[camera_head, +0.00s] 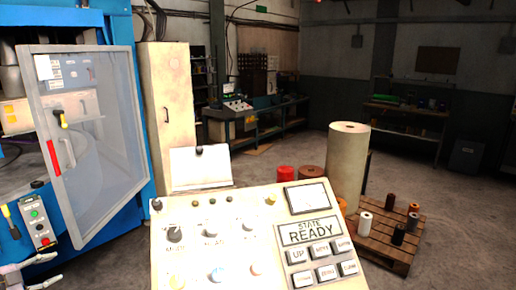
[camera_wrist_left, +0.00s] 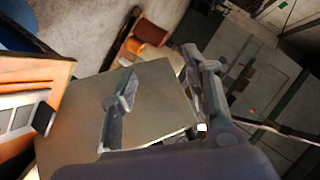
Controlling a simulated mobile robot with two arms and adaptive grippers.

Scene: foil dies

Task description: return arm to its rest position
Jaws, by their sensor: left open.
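My left gripper (camera_head: 32,270) shows only partly at the bottom left corner of the head view, low beside the blue machine. In the left wrist view its two fingers (camera_wrist_left: 160,98) stand apart with nothing held between them. A flat tan surface (camera_wrist_left: 165,80) lies behind the fingers there; I cannot tell how far off it is. My right gripper is in neither view.
A control console (camera_head: 225,250) reading "STATE READY" fills the bottom middle. The blue machine's clear door (camera_head: 95,165) stands open at left. A tall pale roll (camera_head: 347,160) and a wooden pallet (camera_head: 385,250) with small spools stand at right.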

